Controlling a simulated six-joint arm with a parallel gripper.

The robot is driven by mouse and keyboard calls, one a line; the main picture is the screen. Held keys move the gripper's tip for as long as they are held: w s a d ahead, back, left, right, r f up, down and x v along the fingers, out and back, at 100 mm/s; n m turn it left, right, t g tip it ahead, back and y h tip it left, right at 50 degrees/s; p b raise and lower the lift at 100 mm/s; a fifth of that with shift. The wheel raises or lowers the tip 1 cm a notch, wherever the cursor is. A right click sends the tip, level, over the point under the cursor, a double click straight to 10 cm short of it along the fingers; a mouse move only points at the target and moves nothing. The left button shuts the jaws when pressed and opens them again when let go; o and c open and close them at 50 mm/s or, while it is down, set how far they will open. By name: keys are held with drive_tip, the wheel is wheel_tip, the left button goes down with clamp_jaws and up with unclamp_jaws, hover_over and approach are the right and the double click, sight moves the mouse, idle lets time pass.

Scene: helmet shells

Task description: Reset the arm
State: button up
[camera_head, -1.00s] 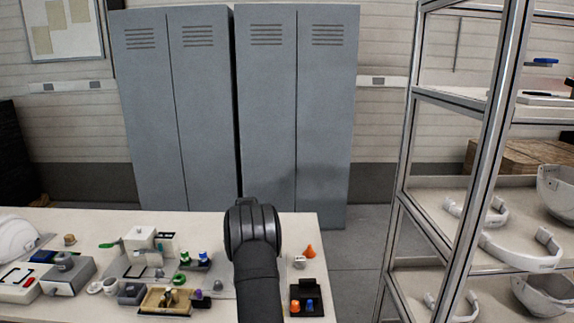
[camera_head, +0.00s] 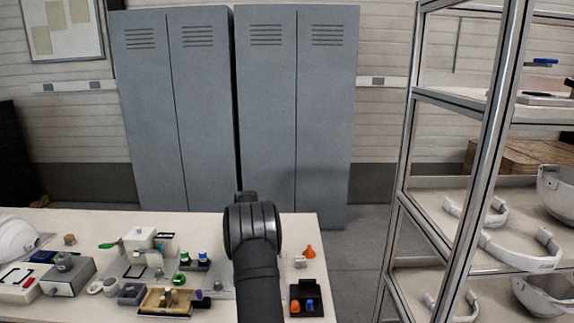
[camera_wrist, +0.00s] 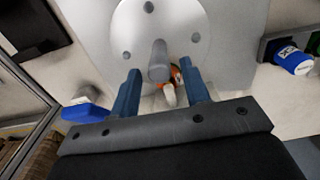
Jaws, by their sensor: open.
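My arm (camera_head: 254,250) rises from the bottom middle of the head view, over the right part of the table. It hides my gripper there. In the wrist view my gripper (camera_wrist: 162,92) shows two blue fingers, spread apart. A grey post on a round pale disc (camera_wrist: 185,22) shows just beyond the fingertips. A small orange and white object (camera_wrist: 172,88) is partly hidden behind the post and fingers. I see nothing clearly held, and cannot tell whether the fingers touch the post.
The table (camera_head: 90,222) carries several small parts left of my arm. An orange cone (camera_head: 310,251) and a black tray (camera_head: 307,297) with orange and blue pieces lie right of it. A metal shelf rack (camera_head: 492,140) stands at the right, grey lockers (camera_head: 180,110) behind.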

wheel_tip(320, 180, up, 12)
wheel_tip(320, 180, down, 17)
drive_tip(key=shift+f, duration=0.1)
drive_tip(key=shift+r+n, duration=0.3)
drive_tip(key=shift+n, duration=0.5)
drive_tip(key=n, duration=0.6)
drive_tip(key=shift+n, duration=0.4)
